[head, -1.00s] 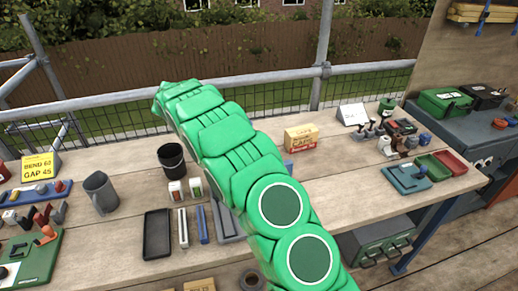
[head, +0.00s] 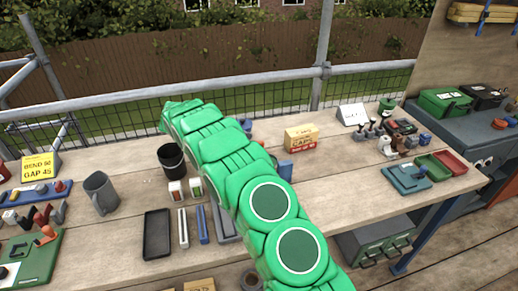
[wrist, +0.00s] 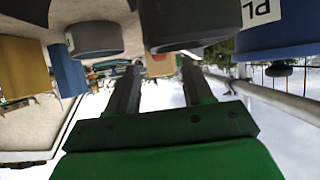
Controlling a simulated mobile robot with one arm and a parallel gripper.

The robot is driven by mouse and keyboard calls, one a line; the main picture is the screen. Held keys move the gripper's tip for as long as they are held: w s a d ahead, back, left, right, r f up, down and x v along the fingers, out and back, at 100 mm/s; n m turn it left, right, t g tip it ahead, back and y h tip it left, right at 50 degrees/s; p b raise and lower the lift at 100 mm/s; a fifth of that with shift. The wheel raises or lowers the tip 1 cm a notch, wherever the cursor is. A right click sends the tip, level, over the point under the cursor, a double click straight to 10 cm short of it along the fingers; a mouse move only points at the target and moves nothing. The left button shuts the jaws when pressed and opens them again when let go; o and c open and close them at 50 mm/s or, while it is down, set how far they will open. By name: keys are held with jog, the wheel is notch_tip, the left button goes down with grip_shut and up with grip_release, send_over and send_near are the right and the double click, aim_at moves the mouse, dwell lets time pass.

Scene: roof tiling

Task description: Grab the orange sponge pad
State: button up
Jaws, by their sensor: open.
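I cannot pick out the orange sponge pad for certain in either view. My gripper (wrist: 160,82) shows in the wrist view with its two dark fingers apart. A small tan-brown thing (wrist: 160,66) shows beyond the gap between them; I cannot tell what it is. In the head view my green arm reaches over the middle of the bench (head: 345,190), and the gripper is hidden. Near the fingers in the wrist view are a dark grey round container (wrist: 95,40), a larger dark cylinder (wrist: 190,22) and a blue round thing with a white label (wrist: 275,28).
A black bucket (head: 171,160), grey mug (head: 101,193) and black tray (head: 157,234) stand left of my arm. A yellow box (head: 301,138) and blue block (head: 285,170) stand right of it. The right-front bench is largely clear. A scaffold rail (head: 230,88) runs behind.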

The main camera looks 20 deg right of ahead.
aim_at(258, 142)
jog(key=x, duration=0.4)
jog(key=shift+r, duration=0.1)
grip_shut()
